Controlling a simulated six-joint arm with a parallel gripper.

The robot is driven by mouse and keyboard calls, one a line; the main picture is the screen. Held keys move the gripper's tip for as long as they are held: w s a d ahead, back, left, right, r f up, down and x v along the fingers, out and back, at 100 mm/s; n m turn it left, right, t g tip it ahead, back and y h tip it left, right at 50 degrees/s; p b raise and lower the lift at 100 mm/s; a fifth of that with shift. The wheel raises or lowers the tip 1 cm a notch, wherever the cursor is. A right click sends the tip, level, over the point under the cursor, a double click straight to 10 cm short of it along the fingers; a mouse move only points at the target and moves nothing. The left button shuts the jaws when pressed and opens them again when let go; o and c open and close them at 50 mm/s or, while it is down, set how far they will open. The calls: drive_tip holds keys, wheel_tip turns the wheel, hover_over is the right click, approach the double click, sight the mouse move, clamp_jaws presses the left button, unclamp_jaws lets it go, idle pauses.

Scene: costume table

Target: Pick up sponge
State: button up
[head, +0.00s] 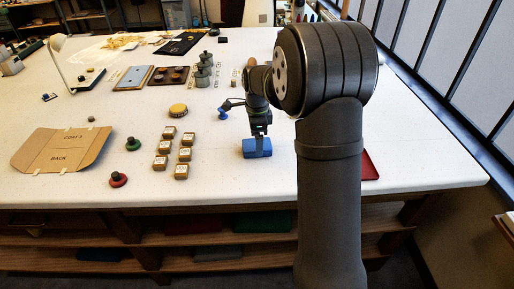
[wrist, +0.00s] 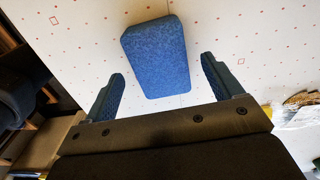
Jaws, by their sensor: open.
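The sponge (head: 257,148) is a blue block lying on the white table near its front edge, in the middle of the head view. In the wrist view the sponge (wrist: 157,57) lies ahead of and between the two fingers, apart from both. My gripper (head: 259,132) is right above or just behind the sponge in the head view; the exact height is hard to tell. In the wrist view my gripper (wrist: 164,88) is open, with one finger on each side and nothing held.
Several small labelled boxes (head: 171,132) stand left of the sponge. A green-based knob (head: 133,144), a red-based knob (head: 118,180) and a cardboard piece (head: 62,150) lie farther left. A red tray (head: 370,165) shows partly behind my arm. The table around the sponge is clear.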

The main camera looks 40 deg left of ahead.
wheel_tip(320, 180, down, 2)
drive_tip(key=shift+f, duration=0.1)
drive_tip(key=c, duration=1.1)
drive_tip(key=shift+o, duration=0.2)
